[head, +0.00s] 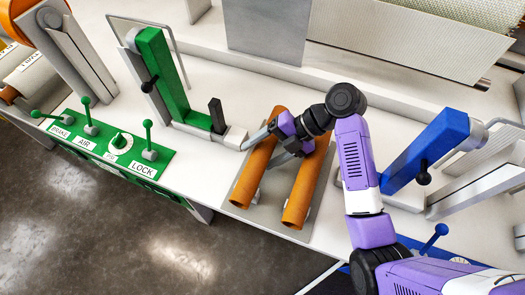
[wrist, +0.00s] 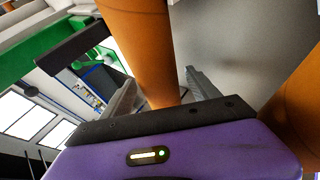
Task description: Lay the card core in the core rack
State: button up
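Two orange-brown card cores, the left one (head: 251,178) and the right one (head: 303,190), lie side by side on the grey plate of the core rack (head: 272,204). Small pale supports show beside them. My gripper (head: 262,149) is low over the left core, with one finger on each side of it. In the wrist view, a core (wrist: 145,45) runs between the two grey fingers (wrist: 160,92). A narrow gap shows between it and the right finger; contact at the left finger is unclear. The other core (wrist: 298,110) is at the right edge.
A green arm (head: 165,75) with a black knob stands behind left, and a blue arm (head: 425,150) stands right. A green lever panel (head: 105,140) is at the left. The white bench (head: 205,165) is clear between panel and rack; its front edge is close.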

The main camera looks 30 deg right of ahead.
jog(key=shift+d, duration=0.1)
jog(key=p+v, duration=0.1)
jog(key=v, duration=0.5)
jog(key=shift+r, duration=0.3)
jog(key=shift+s+d+r+p, duration=0.2)
jog(key=shift+d+r+p, duration=0.15)
jog(key=shift+d+p, duration=0.2)
jog(key=shift+a, duration=0.1)
